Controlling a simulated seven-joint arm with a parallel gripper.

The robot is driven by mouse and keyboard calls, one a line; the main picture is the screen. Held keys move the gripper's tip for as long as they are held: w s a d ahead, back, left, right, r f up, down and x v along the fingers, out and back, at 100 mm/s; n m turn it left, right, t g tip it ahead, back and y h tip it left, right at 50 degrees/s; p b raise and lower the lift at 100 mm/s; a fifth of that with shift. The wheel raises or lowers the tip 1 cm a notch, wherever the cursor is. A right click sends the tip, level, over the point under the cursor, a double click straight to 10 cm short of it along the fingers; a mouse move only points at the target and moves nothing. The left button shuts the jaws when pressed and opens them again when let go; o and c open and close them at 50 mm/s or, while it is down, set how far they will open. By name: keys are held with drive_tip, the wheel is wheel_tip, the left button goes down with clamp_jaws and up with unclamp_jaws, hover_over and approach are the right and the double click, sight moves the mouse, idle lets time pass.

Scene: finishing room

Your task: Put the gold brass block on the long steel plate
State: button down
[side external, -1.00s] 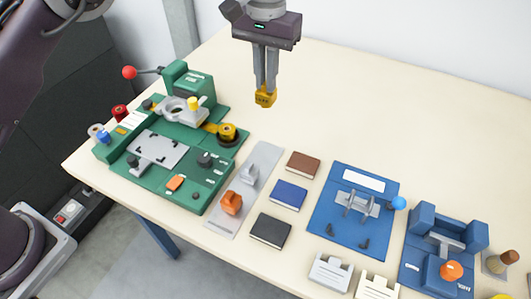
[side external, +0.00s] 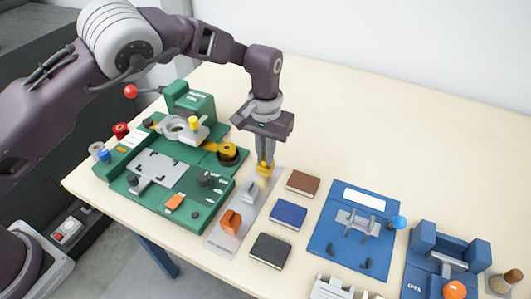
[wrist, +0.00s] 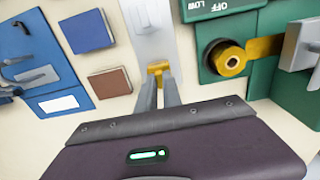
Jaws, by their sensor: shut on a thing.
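The gold brass block (side external: 264,169) is held between the fingertips of my gripper (side external: 265,163), which points straight down. The long steel plate (side external: 236,206) is a flat grey strip on the table. The block is at the plate's far end; I cannot tell whether it touches the plate. In the wrist view the block (wrist: 157,67) shows between my fingertips (wrist: 158,78), with the plate (wrist: 150,45) just beyond. An orange block (side external: 231,221) and a light grey block (side external: 249,191) stand on the plate.
The green machine (side external: 205,155) with a yellow-topped spool is close left. Brown (side external: 303,184), blue (side external: 288,215) and black (side external: 270,250) flat blocks lie right of the plate. A blue fixture board (side external: 335,245) is farther right. The back of the table is clear.

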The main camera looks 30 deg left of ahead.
drive_tip(key=c, duration=1.5)
unclamp_jaws()
drive_tip(key=shift+f, duration=0.1)
wheel_tip(320, 180, up, 12)
